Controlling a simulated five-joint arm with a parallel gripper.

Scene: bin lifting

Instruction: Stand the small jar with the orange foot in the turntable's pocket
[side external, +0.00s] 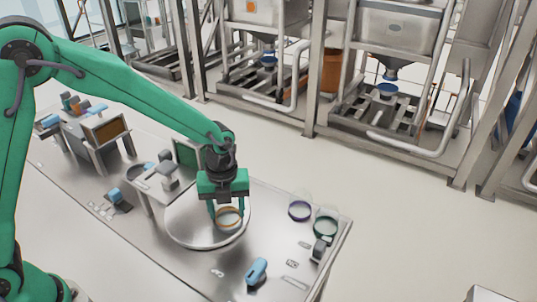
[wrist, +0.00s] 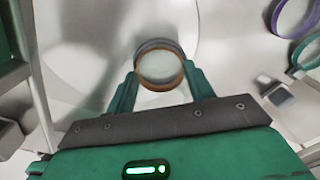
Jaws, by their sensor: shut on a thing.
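The small jar with the orange foot (side external: 229,218) is clear glass with an orange-brown band. It is between the two fingers of my gripper (side external: 227,212), which is shut on it. In the wrist view the jar's round orange rim (wrist: 161,84) lies between the fingertips (wrist: 160,82). The turntable (side external: 182,238) is a pale round disc under my gripper; its smooth surface also fills much of the wrist view (wrist: 90,40). A grey ring shows just beyond the orange rim; I cannot tell whether it is the pocket or part of the jar. The jar's base contact is unclear.
A purple-banded jar (side external: 300,210) and a green-banded jar (side external: 325,227) stand at the table's right end. A blue handled object (side external: 257,271) lies near the front edge. A metal stand with a green panel (side external: 186,152) rises close behind the turntable.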

